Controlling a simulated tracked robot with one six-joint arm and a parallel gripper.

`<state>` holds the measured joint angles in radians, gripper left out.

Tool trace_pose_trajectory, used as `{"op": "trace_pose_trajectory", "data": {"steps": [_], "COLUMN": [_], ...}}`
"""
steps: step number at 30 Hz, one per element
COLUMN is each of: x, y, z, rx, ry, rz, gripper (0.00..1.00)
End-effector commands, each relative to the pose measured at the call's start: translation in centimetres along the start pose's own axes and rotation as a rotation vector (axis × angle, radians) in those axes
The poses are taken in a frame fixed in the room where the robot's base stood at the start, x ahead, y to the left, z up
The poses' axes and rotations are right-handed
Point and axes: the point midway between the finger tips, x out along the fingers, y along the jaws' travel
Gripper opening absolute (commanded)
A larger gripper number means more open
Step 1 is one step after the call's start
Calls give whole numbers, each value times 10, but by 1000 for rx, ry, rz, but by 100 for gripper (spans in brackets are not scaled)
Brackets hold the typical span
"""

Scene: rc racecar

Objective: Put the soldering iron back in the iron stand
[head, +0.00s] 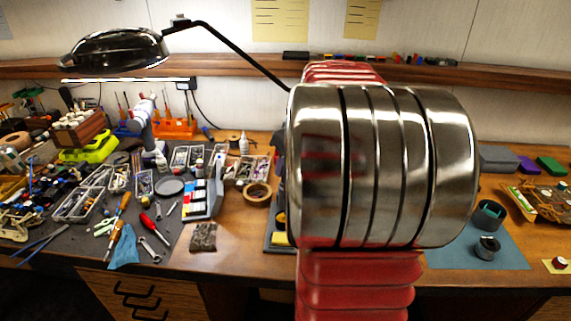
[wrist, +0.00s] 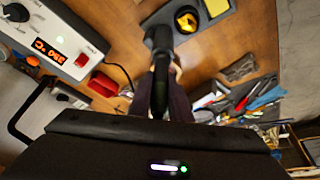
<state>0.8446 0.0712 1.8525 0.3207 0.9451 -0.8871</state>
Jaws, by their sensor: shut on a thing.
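In the wrist view my gripper (wrist: 165,100) is shut on the soldering iron (wrist: 161,62), whose dark handle points up the picture, above the wooden bench. The iron's far end is dark and I cannot clearly make out its tip. The iron stand (wrist: 172,38) lies just beyond it, with a grey base, a round cup of yellow wool and a yellow sponge. The iron overlaps the stand's near edge in the picture; I cannot tell whether they touch. In the head view my arm hides the gripper and the iron; only a left part of the stand (head: 270,242) shows.
A white soldering station (wrist: 65,35) with a lit display and a red switch stands at the upper left in the wrist view, a cable beside it. A tape roll (head: 257,194) and a packet (head: 203,237) lie left of the stand in the head view.

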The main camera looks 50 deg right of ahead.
Motion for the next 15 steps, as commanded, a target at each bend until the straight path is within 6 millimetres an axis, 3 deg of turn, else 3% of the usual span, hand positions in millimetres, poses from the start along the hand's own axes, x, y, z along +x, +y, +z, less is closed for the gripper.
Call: {"op": "trace_pose_trajectory", "data": {"steps": [10,11,15], "x": [2,2,2], "y": [0,0,0], "z": [1,1,1], "rx": [0,0,0], "ry": [0,0,0], "rz": [0,0,0], "gripper": [0,18,28]}}
